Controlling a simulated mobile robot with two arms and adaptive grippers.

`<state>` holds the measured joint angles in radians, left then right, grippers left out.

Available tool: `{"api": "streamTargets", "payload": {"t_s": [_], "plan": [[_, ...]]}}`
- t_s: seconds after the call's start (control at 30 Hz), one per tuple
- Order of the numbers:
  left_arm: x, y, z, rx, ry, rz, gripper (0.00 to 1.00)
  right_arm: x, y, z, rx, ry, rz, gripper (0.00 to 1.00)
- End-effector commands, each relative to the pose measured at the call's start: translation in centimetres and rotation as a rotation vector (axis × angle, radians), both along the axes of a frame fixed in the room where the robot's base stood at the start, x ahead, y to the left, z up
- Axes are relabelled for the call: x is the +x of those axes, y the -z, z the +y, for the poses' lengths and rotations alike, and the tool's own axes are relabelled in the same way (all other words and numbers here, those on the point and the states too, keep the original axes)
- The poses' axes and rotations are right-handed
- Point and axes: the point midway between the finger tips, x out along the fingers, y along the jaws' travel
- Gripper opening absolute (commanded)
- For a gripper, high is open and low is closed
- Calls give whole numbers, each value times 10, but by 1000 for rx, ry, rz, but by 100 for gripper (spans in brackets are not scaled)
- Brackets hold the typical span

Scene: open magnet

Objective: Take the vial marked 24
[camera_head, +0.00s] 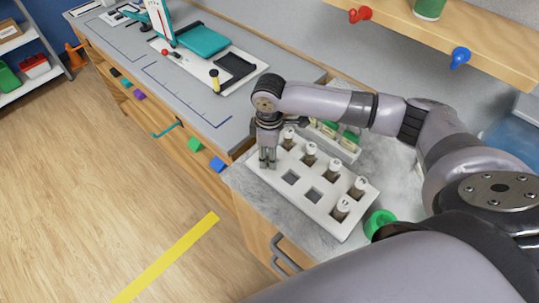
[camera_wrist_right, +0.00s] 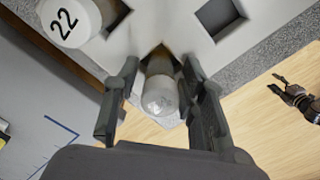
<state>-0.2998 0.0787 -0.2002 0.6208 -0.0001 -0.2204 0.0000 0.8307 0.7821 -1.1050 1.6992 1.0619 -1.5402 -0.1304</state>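A white rack (camera_head: 332,218) with square holes holds several white-capped vials. My right gripper (camera_head: 268,163) points down at the rack's left corner, open, one finger on each side of a vial. In the wrist view this vial's white cap (camera_wrist_right: 160,97) sits between the fingertips (camera_wrist_right: 160,85), with small gaps showing; its number is too faint to read. A vial marked 22 (camera_wrist_right: 68,20) stands beside it. Other vials (camera_head: 309,152) stand along the rack's far side. My left gripper (camera_wrist_right: 297,97) shows in the wrist view, open and empty over the floor.
Two rack holes (camera_head: 291,177) are empty. A green ring-shaped item (camera_head: 379,224) lies right of the rack. Another small rack with green items (camera_head: 348,138) stands behind, partly hidden by my right arm. A shelf with red and blue hooks (camera_head: 460,57) overhangs the back.

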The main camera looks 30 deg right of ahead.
Motion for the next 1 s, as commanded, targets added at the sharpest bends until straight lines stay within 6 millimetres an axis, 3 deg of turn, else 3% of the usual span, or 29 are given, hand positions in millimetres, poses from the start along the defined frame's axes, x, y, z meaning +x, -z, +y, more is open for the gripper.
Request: {"api": "streamTargets", "payload": {"t_s": [0.53,1.0], "plan": [[0,0,1,1,0,0,43,0,-1,0,0,0,0,0],[-1,2,1,1,0,1,43,1,-9,0,2,0,-3,0]]}}
